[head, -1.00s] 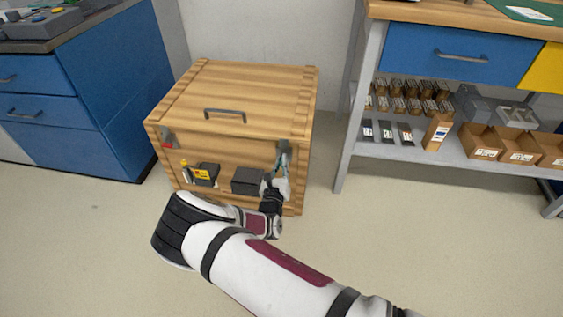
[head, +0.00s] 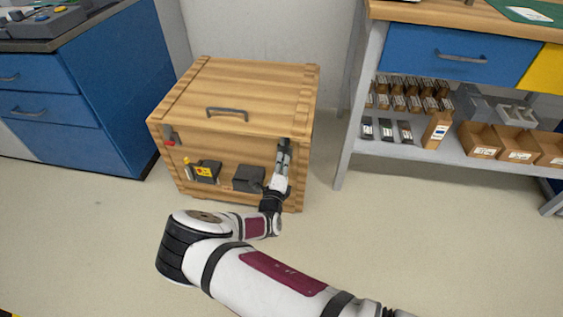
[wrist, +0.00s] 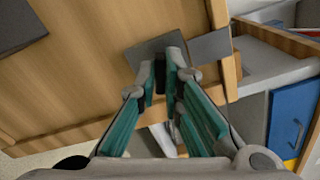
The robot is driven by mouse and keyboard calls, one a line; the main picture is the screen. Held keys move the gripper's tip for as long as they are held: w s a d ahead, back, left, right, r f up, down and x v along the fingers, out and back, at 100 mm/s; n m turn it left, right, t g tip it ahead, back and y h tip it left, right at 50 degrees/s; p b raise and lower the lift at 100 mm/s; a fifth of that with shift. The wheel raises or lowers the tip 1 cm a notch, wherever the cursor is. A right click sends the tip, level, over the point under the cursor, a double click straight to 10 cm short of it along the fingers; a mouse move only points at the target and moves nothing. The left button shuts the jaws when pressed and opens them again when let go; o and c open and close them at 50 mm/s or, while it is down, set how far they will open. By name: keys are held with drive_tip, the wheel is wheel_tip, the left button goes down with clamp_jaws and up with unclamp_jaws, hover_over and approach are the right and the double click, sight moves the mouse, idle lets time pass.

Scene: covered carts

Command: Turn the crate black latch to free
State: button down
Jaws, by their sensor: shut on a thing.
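The wooden crate (head: 265,92) stands on the floor with its lid down and a grey handle on top. My gripper (head: 284,148) is at the right end of the crate's front, just under the lid edge, and covers the latch there in the head view. In the wrist view my gripper (wrist: 171,66) is shut on the black latch (wrist: 160,77), a dark piece between the fingertips. Grey metal plates (wrist: 208,47) lie behind and beside the fingertips. Most of the latch is hidden, so its exact angle cannot be told.
Another latch with a red part (head: 169,141) is at the crate's left front. Dark boxes (head: 248,179) and a yellow-labelled item (head: 206,171) show in the crate's open front. A blue cabinet (head: 120,110) is at left, a workbench with a shelf (head: 400,152) at right.

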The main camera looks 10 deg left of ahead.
drive_tip(key=shift+s+f+n, duration=0.1)
drive_tip(key=shift+n, duration=1.4)
drive_tip(key=c, duration=1.7)
unclamp_jaws()
drive_tip(key=s, duration=1.2)
drive_tip(key=shift+a, duration=0.25)
